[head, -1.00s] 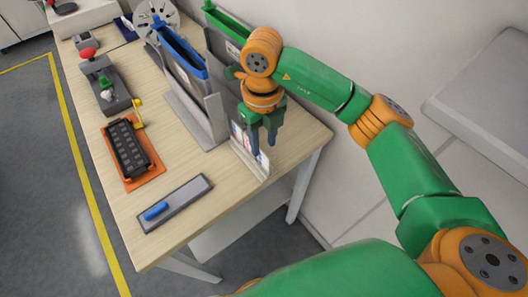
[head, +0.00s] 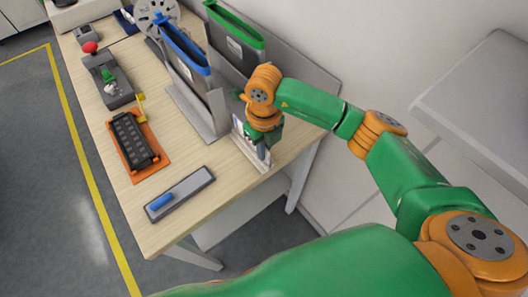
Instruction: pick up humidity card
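A small upright holder (head: 246,150) stands near the right end of the wooden table, with a pale card face showing white and dark patches at its left part. I cannot tell for sure that this is the humidity card. My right gripper (head: 263,156) points down right at this holder and covers much of it. Its fingers show nearly edge-on, so I cannot tell how far apart they are or whether they touch a card. My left gripper is not in view.
Grey stands holding a blue-topped bag (head: 186,45) and a green-topped bag (head: 233,27) rise behind the holder. A grey tray (head: 192,194) with a blue object lies in front. An orange mat (head: 136,172) bears a black strip. The wooden table (head: 222,165) is bare between tray and holder.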

